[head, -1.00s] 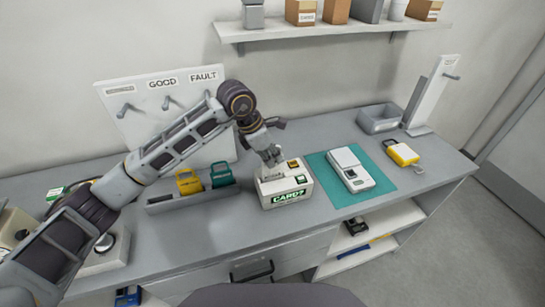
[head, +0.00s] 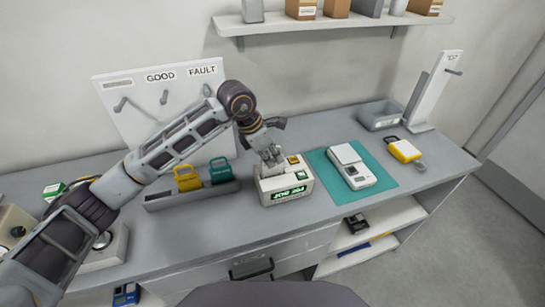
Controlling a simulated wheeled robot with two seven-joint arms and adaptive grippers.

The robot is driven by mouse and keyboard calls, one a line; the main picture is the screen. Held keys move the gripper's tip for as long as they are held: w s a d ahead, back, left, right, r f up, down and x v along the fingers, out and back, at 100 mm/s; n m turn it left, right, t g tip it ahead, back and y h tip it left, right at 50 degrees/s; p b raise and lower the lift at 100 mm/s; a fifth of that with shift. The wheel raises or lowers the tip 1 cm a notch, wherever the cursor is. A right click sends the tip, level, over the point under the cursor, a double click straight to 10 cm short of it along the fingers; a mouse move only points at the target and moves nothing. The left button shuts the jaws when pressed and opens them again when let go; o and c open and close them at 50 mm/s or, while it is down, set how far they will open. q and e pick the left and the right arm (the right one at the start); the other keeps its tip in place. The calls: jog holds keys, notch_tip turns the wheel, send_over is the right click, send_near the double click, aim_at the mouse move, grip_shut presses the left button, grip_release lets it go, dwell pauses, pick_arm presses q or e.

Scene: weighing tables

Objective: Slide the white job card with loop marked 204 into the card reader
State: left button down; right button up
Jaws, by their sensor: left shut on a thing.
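The card reader (head: 286,187) is a white box on the grey bench, with a lit green display on its front that seems to read "JOB 204". My left gripper (head: 271,166) points down at the top of the reader. It is shut on the white job card, which is mostly hidden by the fingers and blends with the white reader. The card seems to be in the slot at the reader's top, but its depth cannot be told. My right gripper is out of view.
A grey rack (head: 192,196) holds a yellow card (head: 187,179) and a teal card (head: 221,170) left of the reader. A scale (head: 351,166) sits on a teal mat (head: 378,180) to the right. A yellow item (head: 403,151) and grey bin (head: 381,115) lie further right.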

pick_arm(q)
jog(key=shift+f+b, duration=0.45)
jog(key=shift+f, duration=0.15)
dwell(0.3)
jog(key=c, duration=1.5)
grip_release()
jog(key=shift+v, duration=0.8)
jog(key=v, duration=1)
jog(key=shift+a+r, duration=0.15)
jog(key=shift+r, duration=0.05)
jog(key=shift+r, duration=0.1)
notch_tip(320, 180, up, 9)
jog(key=p, duration=0.9)
jog(key=shift+r+p, duration=0.45)
jog(key=shift+p, duration=0.1)
